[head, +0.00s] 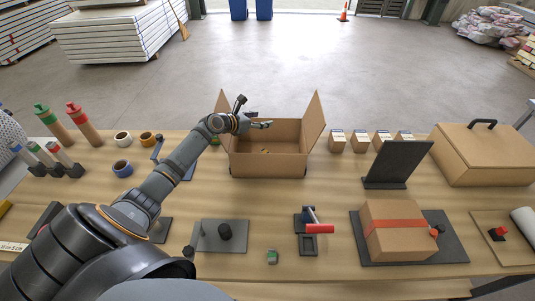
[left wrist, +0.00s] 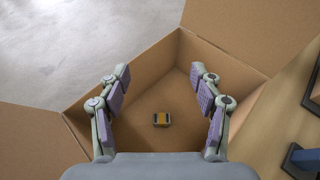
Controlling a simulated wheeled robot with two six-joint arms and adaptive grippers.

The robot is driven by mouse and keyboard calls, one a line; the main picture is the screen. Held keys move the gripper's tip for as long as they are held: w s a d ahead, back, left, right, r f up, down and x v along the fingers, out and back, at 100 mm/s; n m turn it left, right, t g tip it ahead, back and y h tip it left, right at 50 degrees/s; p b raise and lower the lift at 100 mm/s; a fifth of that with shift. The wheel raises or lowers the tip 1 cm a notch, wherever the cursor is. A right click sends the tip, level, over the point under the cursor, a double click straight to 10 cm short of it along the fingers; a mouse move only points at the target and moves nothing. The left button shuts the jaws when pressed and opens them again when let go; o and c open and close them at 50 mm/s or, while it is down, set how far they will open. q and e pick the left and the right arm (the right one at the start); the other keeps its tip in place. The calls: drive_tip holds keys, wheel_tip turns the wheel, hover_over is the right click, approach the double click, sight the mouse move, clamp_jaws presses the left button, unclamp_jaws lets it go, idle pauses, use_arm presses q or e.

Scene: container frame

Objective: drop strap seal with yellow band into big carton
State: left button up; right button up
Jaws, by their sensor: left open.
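The big carton (head: 268,165) stands open with its flaps spread at the middle back of the table. My left gripper (head: 262,124) is over the carton's opening, and its two fingers are spread apart and empty in the left wrist view (left wrist: 159,82). The strap seal with yellow band (left wrist: 161,119), a small grey block with a yellow-orange middle, lies on the carton floor below the fingers, apart from them. It also shows small inside the carton in the head view (head: 265,151). My right gripper is not in view.
A small block with a green top (head: 272,256) lies at the table's front. A red-handled tool (head: 318,228) and a taped box (head: 394,232) stand to its right. Cups (head: 122,169) and tubes are at the left. Small boxes (head: 337,141) stand right of the carton.

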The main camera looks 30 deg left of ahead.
use_arm(q)
wheel_tip(320, 180, up, 10)
idle(0.5)
idle(0.4)
